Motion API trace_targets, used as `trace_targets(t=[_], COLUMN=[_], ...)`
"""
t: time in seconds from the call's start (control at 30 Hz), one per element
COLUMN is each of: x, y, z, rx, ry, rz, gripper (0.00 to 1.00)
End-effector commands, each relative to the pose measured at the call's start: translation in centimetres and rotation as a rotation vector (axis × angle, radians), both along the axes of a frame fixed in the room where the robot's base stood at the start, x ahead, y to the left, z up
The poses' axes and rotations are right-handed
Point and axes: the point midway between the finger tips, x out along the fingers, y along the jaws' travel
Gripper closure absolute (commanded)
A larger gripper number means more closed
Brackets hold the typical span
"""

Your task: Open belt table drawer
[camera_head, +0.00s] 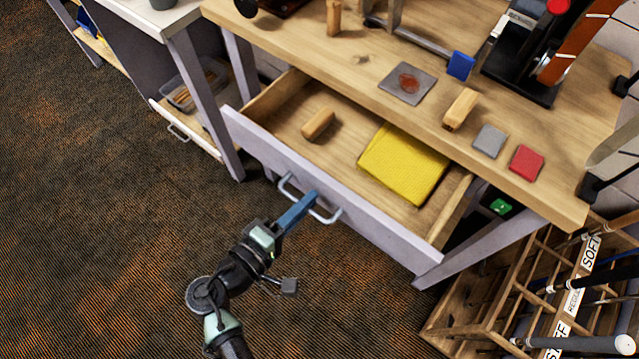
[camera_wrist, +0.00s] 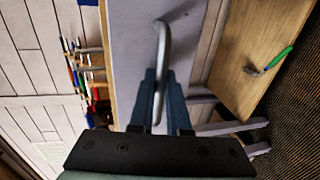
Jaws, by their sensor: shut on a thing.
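The belt table drawer (camera_head: 300,170) is open, pulled well out from under the wooden table top (camera_head: 365,62). Inside it lie a yellow cloth (camera_head: 404,164) and a small wooden block (camera_head: 318,124). My gripper (camera_head: 309,203) is shut on the grey bar handle (camera_head: 327,217) on the drawer's front. In the wrist view the blue fingers (camera_wrist: 158,95) close around the handle (camera_wrist: 163,45), with the pale drawer front behind it. The fingers hide part of the handle.
On the table top lie a wooden block (camera_head: 461,108), a grey pad (camera_head: 490,141) and a red pad (camera_head: 526,162); a belt machine (camera_head: 530,60) stands at the right. A wooden club rack (camera_head: 475,310) stands at lower right. Carpet (camera_head: 90,230) at the left is clear.

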Motion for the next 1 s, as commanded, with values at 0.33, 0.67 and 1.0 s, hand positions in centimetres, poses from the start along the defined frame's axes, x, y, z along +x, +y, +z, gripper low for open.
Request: trace_targets(t=[0.33,0.67,1.0], x=[-3.5,-4.0,-4.0], y=[2.7,3.0,3.0], z=[0.1,0.0,0.0], rx=[0.001,0.001,0.001], ry=[-0.002,-0.002,-0.002], rz=[0.003,0.003,0.002], gripper=[1.0,1.0,0.74])
